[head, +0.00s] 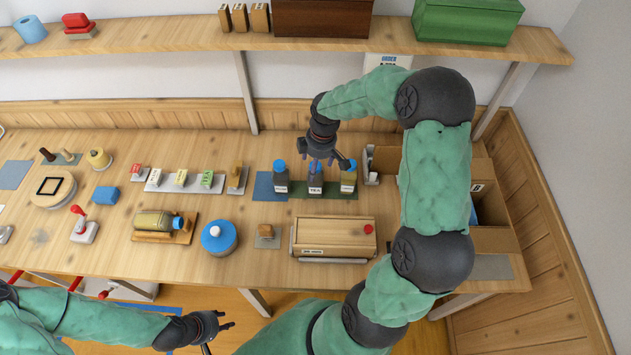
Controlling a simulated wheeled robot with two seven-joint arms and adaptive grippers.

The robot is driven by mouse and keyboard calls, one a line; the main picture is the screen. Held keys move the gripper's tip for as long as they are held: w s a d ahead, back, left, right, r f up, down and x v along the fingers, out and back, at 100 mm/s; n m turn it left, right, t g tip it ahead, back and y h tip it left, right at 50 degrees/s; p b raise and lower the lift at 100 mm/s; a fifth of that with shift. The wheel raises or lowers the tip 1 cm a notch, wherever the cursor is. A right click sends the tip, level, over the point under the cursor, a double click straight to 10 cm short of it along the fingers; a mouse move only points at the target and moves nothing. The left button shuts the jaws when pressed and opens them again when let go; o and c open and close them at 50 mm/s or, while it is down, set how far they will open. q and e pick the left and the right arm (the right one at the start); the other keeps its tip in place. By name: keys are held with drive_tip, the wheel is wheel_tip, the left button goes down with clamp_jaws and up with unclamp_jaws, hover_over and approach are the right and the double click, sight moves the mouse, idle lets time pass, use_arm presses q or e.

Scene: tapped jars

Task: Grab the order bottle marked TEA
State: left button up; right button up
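Three bottles with blue caps stand in a row on a dark green mat (325,195) at the back of the bench. The middle one, the TEA bottle (315,186), has a dark label that reads TEA. A grey bottle (281,182) stands on its left and a yellowish bottle (348,182) on its right. My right gripper (321,163) points down right over the TEA bottle and covers part of its top. Whether its fingers touch the bottle, I cannot tell. My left gripper (219,336) is open and empty, low in front of the bench.
A wooden box (333,237) with a red knob stands in front of the bottles. A blue mat (268,187) lies to their left, an open cardboard box (490,185) to their right. A shelf (180,45) runs above.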

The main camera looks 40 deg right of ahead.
drive_tip(key=shift+w+f, duration=0.1)
drive_tip(key=shift+f, duration=0.7)
clamp_jaws()
